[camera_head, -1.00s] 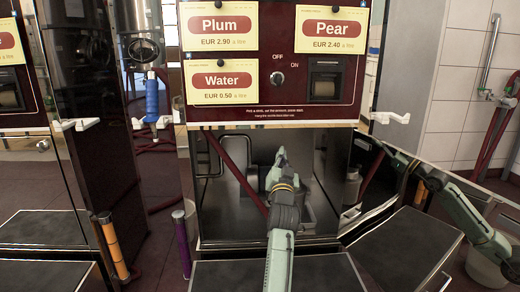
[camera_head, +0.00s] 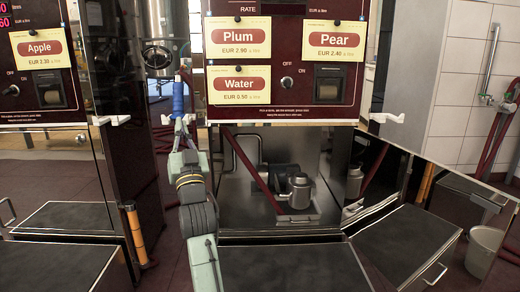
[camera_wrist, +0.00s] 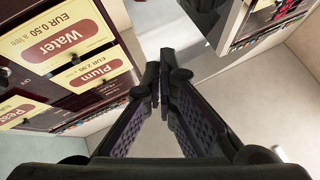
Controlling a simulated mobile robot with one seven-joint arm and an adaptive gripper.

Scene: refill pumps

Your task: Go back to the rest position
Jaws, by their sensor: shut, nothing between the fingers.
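My gripper shows in the wrist view (camera_wrist: 158,88). Its dark fingers are closed together with nothing between them. In the head view my pale green arm reaches up from the bottom, left of the centre pump's open bay. Its far end overlaps the place just below a blue nozzle handle (camera_head: 178,99) beside the pump. I cannot make out the fingers there, nor tell whether the arm touches the handle. The centre pump (camera_head: 285,112) bears Plum, Pear and Water cards.
A metal can (camera_head: 300,190) stands in the open bay. Dark platforms (camera_head: 290,268) lie in front. The Apple pump (camera_head: 45,75) is at left, with an orange post (camera_head: 135,235) near it. A mirror-like panel and a white bucket (camera_head: 484,250) are at right.

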